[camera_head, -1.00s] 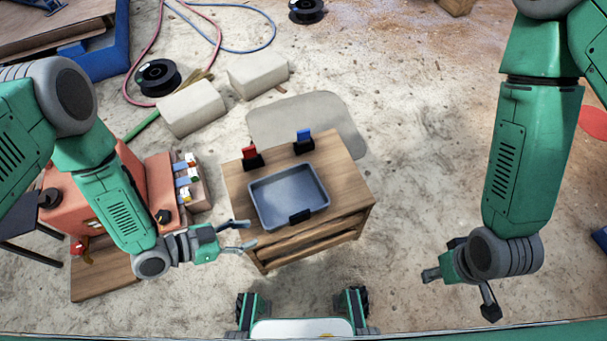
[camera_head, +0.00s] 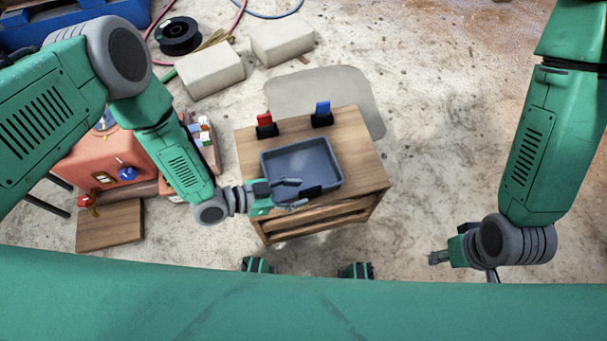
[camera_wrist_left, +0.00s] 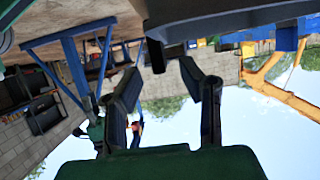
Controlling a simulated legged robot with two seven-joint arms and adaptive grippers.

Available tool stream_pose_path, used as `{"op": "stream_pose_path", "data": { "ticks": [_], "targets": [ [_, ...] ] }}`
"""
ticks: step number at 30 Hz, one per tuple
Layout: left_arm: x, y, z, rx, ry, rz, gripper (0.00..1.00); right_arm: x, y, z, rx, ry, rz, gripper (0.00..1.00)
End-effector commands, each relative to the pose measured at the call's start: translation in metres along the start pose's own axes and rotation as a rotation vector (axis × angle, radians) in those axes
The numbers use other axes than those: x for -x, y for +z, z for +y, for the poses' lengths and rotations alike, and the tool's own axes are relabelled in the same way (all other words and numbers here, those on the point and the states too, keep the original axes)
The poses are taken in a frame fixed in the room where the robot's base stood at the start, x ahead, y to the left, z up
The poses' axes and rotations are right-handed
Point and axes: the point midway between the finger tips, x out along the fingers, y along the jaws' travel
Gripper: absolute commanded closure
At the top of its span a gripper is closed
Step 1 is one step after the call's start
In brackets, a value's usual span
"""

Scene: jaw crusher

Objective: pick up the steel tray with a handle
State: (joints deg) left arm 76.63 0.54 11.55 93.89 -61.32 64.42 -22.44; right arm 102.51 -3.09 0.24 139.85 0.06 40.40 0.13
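The grey steel tray (camera_head: 302,162) sits on the wooden stand, with its dark handle (camera_head: 318,192) on the near side. My left gripper (camera_head: 292,194) is at the tray's near left edge, beside the handle, with its fingers apart. In the left wrist view the two fingers (camera_wrist_left: 165,95) are spread with nothing between their tips. A dark body, probably the tray (camera_wrist_left: 235,18), fills the top of that view above the fingers. Whether the fingers touch the tray is unclear. My right gripper (camera_head: 464,265) hangs at lower right, away from the stand, fingers apart, partly hidden.
The wooden stand (camera_head: 355,165) also holds a red piece (camera_head: 265,123) and a blue piece (camera_head: 322,113) in black holders behind the tray. An orange machine (camera_head: 110,160) stands to the left. Pale blocks (camera_head: 210,72) lie behind. The floor right of the stand is clear.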

Motion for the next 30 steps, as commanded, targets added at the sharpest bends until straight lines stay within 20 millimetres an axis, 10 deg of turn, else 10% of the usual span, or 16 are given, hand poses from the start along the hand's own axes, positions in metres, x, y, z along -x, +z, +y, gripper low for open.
{"op": "stream_pose_path", "data": {
  "ticks": [14,18,30],
  "targets": [
    [-0.042,-0.005,0.001,-0.002,0.0,-0.003,0.66,-0.015,0.001,0.0,0.0,0.0,0.0,0.6],
    [-0.041,-0.005,0.0,-0.001,0.0,-0.002,1.0,-0.015,0.001,0.0,0.001,0.0,0.0,0.6],
    [-0.039,-0.01,0.0,-0.001,-0.001,-0.002,1.0,-0.012,0.001,0.0,0.001,0.0,0.0,0.6]
  ]
}}
